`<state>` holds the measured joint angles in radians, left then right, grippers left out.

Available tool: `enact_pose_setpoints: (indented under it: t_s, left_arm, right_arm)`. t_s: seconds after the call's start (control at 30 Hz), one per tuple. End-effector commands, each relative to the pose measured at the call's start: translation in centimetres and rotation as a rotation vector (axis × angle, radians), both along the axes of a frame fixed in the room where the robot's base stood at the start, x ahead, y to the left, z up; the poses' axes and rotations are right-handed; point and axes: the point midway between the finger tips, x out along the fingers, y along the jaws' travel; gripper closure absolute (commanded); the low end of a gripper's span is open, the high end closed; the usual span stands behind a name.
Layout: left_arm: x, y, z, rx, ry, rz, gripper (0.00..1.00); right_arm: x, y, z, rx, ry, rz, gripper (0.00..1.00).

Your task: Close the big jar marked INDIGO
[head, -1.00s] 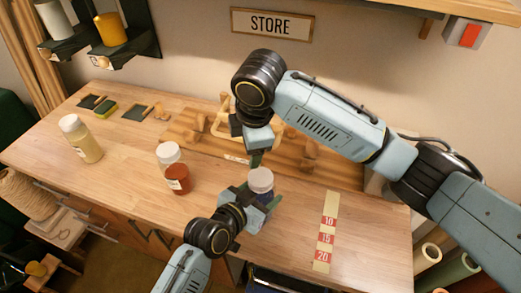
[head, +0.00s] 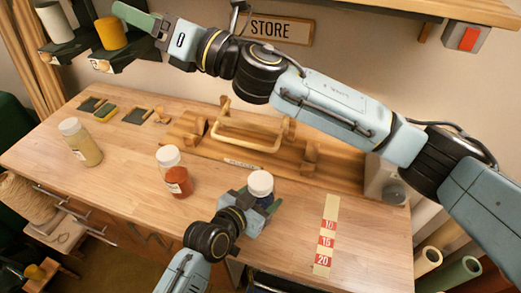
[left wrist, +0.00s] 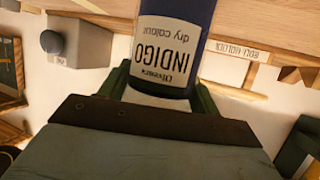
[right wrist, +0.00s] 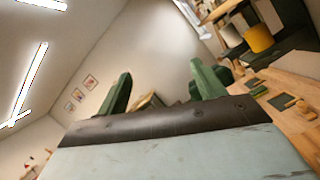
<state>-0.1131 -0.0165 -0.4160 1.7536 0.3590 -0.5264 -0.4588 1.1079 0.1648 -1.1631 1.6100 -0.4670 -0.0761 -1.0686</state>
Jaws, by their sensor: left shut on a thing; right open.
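The INDIGO jar (head: 262,190) stands upright near the front of the table in the head view, with a white lid (head: 260,182) on its top. Whether the lid is fully tight I cannot tell. My left gripper (head: 248,207) is shut on the jar's body. In the left wrist view the blue jar (left wrist: 168,50) shows its INDIGO label upside down between the fingers. My right gripper (head: 135,22) is raised at the upper left of the head view, far from the jar. In the right wrist view its two green fingers (right wrist: 160,92) are apart and empty.
A jar of orange-red powder (head: 178,180) and a jar of pale yellow powder (head: 80,143) stand to the left. A wooden rack with a handle (head: 250,143) lies behind. A marked strip (head: 327,235) lies at right. A wall shelf holds a yellow spool (head: 110,30).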

Motion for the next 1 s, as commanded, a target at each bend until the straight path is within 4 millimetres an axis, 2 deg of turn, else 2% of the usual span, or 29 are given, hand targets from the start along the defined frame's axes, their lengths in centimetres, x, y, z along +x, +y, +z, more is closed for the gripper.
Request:
enact_pose_setpoints:
  t_s: [0.13,0.27,0.4,0.5,0.67,0.8,0.9,1.0]
  left_arm:
    - [0.1,0.0,0.2,-0.003,-0.004,0.001,1.00]
    - [0.1,0.0,0.2,-0.003,-0.004,0.001,1.00]
    - [0.1,0.0,0.2,-0.003,-0.004,0.001,1.00]
    - [0.1,0.0,0.2,-0.003,-0.004,0.001,1.00]
    - [0.1,0.0,0.2,-0.003,-0.004,0.001,1.00]
    - [0.1,0.0,0.2,-0.003,-0.004,0.001,1.00]
    - [0.1,0.0,0.2,-0.003,-0.004,0.001,1.00]
    - [0.1,0.0,0.2,-0.003,-0.004,0.001,1.00]
  right_arm:
    - [-4.5,1.4,-0.6,-0.124,-0.302,0.164,0.31]
    - [-8.1,1.9,-2.9,-0.259,-0.554,0.312,0.31]
    - [-11.0,1.5,-6.7,-0.429,-0.804,0.475,0.31]
    - [-12.2,0.5,-9.9,-0.568,-0.967,0.596,0.31]
    - [-12.6,-2.4,-15.3,-0.814,-1.184,0.797,0.31]
    - [-11.5,-6.2,-19.3,-1.056,-1.326,0.981,0.31]
    - [-10.2,-9.2,-21.3,-1.231,-1.387,1.108,0.31]
    - [-8.8,-12.1,-22.5,-1.389,-1.416,1.218,0.31]
